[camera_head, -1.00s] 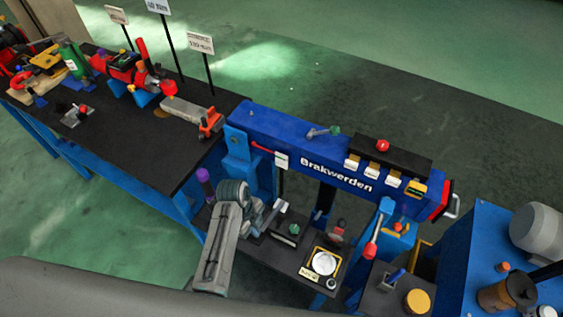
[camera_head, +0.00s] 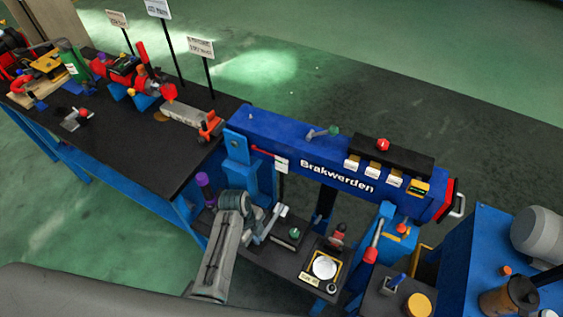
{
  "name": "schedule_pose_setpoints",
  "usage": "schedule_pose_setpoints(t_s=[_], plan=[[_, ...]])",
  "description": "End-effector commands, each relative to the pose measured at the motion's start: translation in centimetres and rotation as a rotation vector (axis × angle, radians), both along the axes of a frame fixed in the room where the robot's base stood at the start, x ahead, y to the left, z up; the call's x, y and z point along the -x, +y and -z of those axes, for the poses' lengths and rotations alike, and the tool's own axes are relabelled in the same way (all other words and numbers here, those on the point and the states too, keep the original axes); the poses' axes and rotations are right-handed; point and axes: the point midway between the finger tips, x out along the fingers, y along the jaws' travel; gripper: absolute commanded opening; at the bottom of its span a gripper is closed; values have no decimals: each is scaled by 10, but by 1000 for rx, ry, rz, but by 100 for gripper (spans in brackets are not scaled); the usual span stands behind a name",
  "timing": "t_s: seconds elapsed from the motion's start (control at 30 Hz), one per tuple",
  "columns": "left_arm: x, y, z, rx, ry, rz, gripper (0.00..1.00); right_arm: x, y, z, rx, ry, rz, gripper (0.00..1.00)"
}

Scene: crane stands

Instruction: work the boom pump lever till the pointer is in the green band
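The blue crane stand (camera_head: 290,150) marked "Brakwerden" runs across the middle. A round white gauge (camera_head: 324,268) in a yellow frame sits on the dark shelf below it; its pointer and any green band are too small to read. Upright levers show: a red-gripped one (camera_head: 371,254) right of the gauge and a purple-topped one (camera_head: 204,182) at the shelf's left. I cannot tell which is the boom pump lever. My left gripper (camera_head: 273,222) is over the shelf, left of the gauge and apart from the red-gripped lever; its opening is unclear. My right gripper is out of view.
A black bench (camera_head: 140,150) with tools and sign posts stands at the left. A blue cabinet (camera_head: 480,240) with a grey motor (camera_head: 538,234) stands at the right. A green-knobbed part (camera_head: 294,233) is close to my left gripper. The floor behind is clear.

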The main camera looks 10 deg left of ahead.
Motion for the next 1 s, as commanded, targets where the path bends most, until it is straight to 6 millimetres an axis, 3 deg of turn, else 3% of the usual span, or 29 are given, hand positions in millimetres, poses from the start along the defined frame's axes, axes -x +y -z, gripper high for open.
schedule_pose_setpoints(t_s=[0.07, 0.3, 0.73, 1.0], plan=[[0, 0, -12, 0, 1, 0, 0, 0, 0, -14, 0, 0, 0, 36], [1, 0, -33, -1, 2, 0, 0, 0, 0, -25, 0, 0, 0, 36], [0, 0, -72, 0, 0, 0, 0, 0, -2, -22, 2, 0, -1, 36], [1, 0, -79, -1, 2, 0, 0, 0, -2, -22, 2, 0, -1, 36]])
